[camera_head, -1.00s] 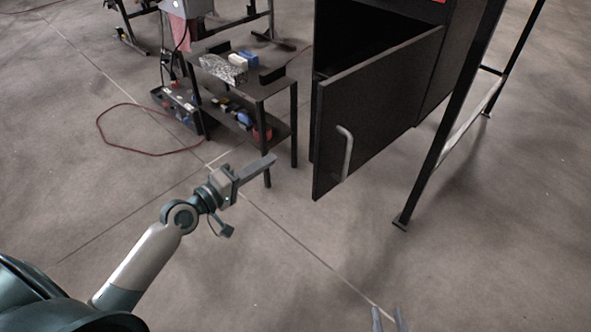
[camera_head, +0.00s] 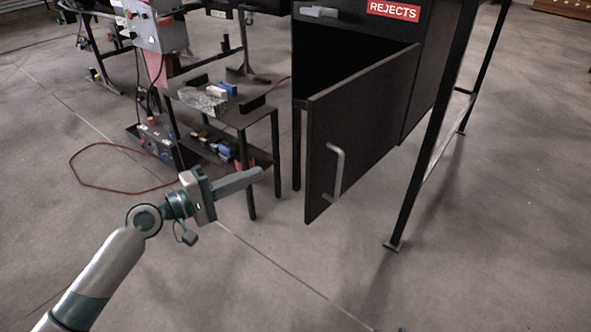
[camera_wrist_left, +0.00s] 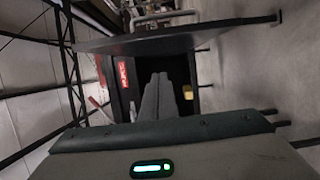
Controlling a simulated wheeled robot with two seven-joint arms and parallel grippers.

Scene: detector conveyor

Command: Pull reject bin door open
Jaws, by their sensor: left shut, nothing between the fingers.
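The reject bin (camera_head: 418,88) is a black cabinet with a red REJECTS label (camera_head: 393,10). Its black door (camera_head: 368,125) stands partly open, swung outward, with a dark opening behind it. A grey bar handle (camera_head: 337,172) is on the door's outer face. My left gripper (camera_head: 261,174) is shut and empty, left of the door's free edge and apart from it. In the left wrist view its fingers (camera_wrist_left: 157,98) are together, pointing toward the dark bin, with the label (camera_wrist_left: 123,72) to their left. Only a trace of my right gripper (camera_head: 402,329) shows at the bottom edge.
A black two-level cart (camera_head: 262,113) with small parts stands behind my left gripper, left of the bin. A red cable (camera_head: 85,183) lies on the floor at left. A black frame leg (camera_head: 428,150) stands right of the door. The floor in front is clear.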

